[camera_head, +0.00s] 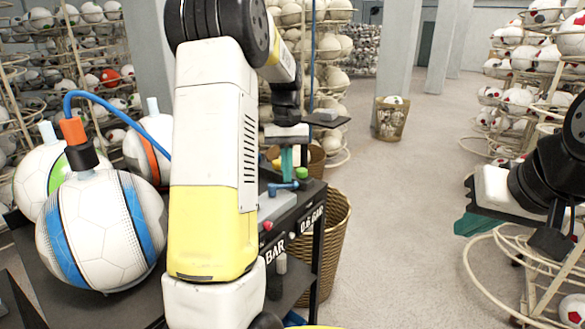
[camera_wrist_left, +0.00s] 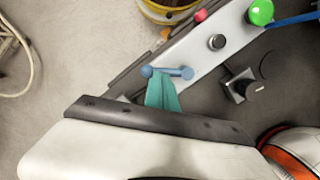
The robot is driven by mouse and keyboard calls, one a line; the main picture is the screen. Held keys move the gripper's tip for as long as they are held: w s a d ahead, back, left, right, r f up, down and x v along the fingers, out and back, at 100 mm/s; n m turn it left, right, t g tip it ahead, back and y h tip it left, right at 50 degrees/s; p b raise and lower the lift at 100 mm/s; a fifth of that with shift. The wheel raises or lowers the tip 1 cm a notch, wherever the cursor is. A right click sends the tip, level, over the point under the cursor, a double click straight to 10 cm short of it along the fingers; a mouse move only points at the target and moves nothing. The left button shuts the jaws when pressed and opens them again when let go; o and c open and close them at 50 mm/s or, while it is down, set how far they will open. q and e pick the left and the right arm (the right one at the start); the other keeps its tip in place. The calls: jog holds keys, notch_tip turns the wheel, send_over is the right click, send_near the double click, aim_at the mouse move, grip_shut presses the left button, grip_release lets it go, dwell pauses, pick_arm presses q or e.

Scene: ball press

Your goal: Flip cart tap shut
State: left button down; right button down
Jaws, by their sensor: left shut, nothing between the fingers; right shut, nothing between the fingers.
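The tap is a small blue lever (camera_head: 284,187) on the cart's top panel, just right of my left arm in the head view. In the left wrist view the blue lever (camera_wrist_left: 168,72) lies across the panel near its edge, with a rounded knob at each end. My left gripper (camera_head: 287,165) is shut and empty, its teal fingertips pointing down at the lever. In the wrist view the fingertips (camera_wrist_left: 160,78) are right beside the lever; I cannot tell whether they touch. My right gripper (camera_head: 468,224) is shut and empty, off at the right, far from the cart.
A ball with blue stripes (camera_head: 100,230) carries a blue hose. A wicker basket (camera_head: 335,235) stands beside the cart. Open floor (camera_head: 400,230) lies right.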

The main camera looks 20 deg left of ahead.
pick_arm(q)
jog(key=m, duration=0.1)
jog(key=s+d+m, duration=0.1)
jog(key=m, duration=0.1)
jog(key=shift+s+m+y, duration=0.1)
jog(key=shift+m+y, duration=0.2)
jog(key=shift+s+d+m+y, duration=0.15)
jog(key=shift+s+m, duration=0.15)
jog(key=shift+m, duration=0.5)
jog(key=shift+s+d+m+y, duration=0.15)
jog(key=shift+s+m, duration=0.1)
jog(key=shift+m, duration=0.55)
jog(key=shift+a, duration=0.25)
jog(key=shift+s+a, duration=0.1)
jog(key=shift+a, duration=0.6)
notch_tip(320, 180, up, 8)
jog(key=w, duration=0.1)
jog(key=shift+w+d+f, duration=0.15)
jog(key=shift+w+d, duration=0.1)
